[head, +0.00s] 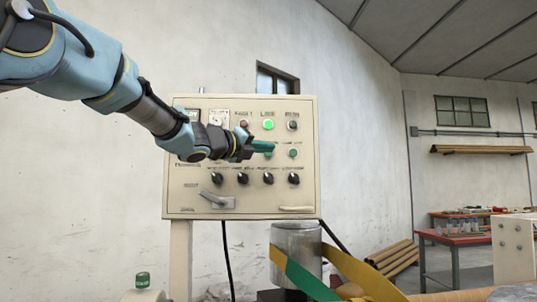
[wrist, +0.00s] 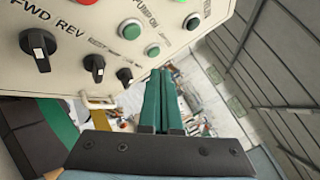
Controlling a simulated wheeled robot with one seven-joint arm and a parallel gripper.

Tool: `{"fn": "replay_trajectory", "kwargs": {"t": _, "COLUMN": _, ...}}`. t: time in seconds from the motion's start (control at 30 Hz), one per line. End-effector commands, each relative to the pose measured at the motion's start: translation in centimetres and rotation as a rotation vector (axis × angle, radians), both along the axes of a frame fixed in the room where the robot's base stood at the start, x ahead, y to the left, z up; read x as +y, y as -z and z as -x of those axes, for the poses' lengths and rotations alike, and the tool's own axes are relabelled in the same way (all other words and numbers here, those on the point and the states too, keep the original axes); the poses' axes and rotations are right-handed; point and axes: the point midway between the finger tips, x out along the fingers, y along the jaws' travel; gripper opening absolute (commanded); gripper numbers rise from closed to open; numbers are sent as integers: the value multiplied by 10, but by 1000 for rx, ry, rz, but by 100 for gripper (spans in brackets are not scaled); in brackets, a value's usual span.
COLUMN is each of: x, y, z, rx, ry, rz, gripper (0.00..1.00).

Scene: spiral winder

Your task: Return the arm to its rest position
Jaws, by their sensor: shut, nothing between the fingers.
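My arm reaches in from the upper left of the head view. My gripper (head: 270,147) is in front of the control panel (head: 300,200), near its middle row of buttons. Its green fingers are together and hold nothing. In the wrist view my gripper (wrist: 160,74) points up the picture with its two fingers side by side. The panel (wrist: 190,25) is close by at the upper left there. I cannot tell whether a fingertip touches a button.
The panel has a lit green button (head: 268,124), several black knobs (head: 294,179) and a grey lever (head: 213,199). Below it stands a grey metal cylinder (head: 297,245) with green and yellow bands. A red table (head: 455,238) stands at the far right. Bare wall fills the left.

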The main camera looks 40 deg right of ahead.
Motion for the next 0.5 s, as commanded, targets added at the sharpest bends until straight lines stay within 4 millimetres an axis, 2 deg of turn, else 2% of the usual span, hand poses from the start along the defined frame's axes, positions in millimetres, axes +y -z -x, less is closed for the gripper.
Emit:
{"fn": "replay_trajectory", "kwargs": {"t": 0.37, "x": 0, "y": 1, "z": -1, "rx": -4, "ry": -1, "rz": -3, "gripper": 0}}
{"fn": "replay_trajectory", "kwargs": {"t": 0.47, "x": 6, "y": 14, "z": -7, "rx": -57, "ry": -15, "rz": -42, "gripper": 0}}
{"fn": "replay_trajectory", "kwargs": {"t": 0.5, "x": 12, "y": 25, "z": -13, "rx": -104, "ry": -25, "rz": -76, "gripper": 0}}
